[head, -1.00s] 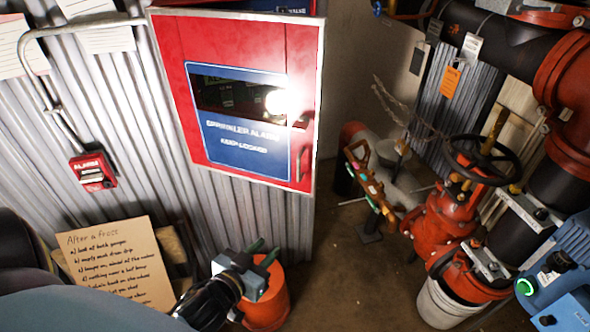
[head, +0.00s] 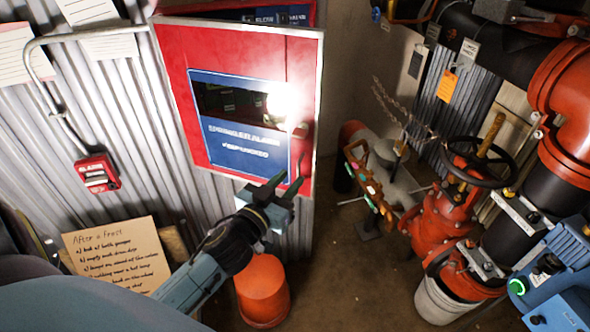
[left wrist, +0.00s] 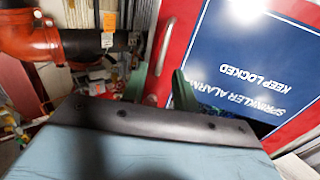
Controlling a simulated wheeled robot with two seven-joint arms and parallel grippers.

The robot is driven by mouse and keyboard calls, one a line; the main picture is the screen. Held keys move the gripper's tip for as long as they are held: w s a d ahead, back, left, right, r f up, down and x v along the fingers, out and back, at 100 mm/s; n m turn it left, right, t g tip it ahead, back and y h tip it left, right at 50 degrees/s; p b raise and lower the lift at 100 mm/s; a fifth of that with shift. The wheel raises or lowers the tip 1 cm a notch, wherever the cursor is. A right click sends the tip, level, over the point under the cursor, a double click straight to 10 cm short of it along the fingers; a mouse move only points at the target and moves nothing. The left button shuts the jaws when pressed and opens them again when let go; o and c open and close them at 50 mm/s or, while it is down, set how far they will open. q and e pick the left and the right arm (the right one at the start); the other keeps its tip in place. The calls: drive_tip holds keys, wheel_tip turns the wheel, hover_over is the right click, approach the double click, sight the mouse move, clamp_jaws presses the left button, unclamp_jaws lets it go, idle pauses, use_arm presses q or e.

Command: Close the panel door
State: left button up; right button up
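The red panel door (head: 176,62) with a blue sprinkler alarm label (head: 240,150) and a dark window stands ajar in the head view; part of the cabinet (head: 295,14) shows above its top edge. The door also fills the right of the left wrist view (left wrist: 185,38). A pale upright handle (left wrist: 160,62) is near the door's free edge. My left gripper (head: 287,178) is open and empty at the door's lower right corner. In the left wrist view its two green fingers stand apart, with the handle appearing between them; contact cannot be told. My right gripper is out of view.
A red alarm box (head: 98,173) is on the corrugated wall at left. A cardboard note (head: 115,255) and an orange bucket (head: 262,292) are below. Red pipework and a black handwheel (head: 480,160) stand at right. Some floor between is clear.

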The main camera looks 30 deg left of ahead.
sight(298, 171)
use_arm(q)
drive_tip(key=shift+w, duration=1.85)
drive_tip(key=shift+c, duration=0.4)
clamp_jaws()
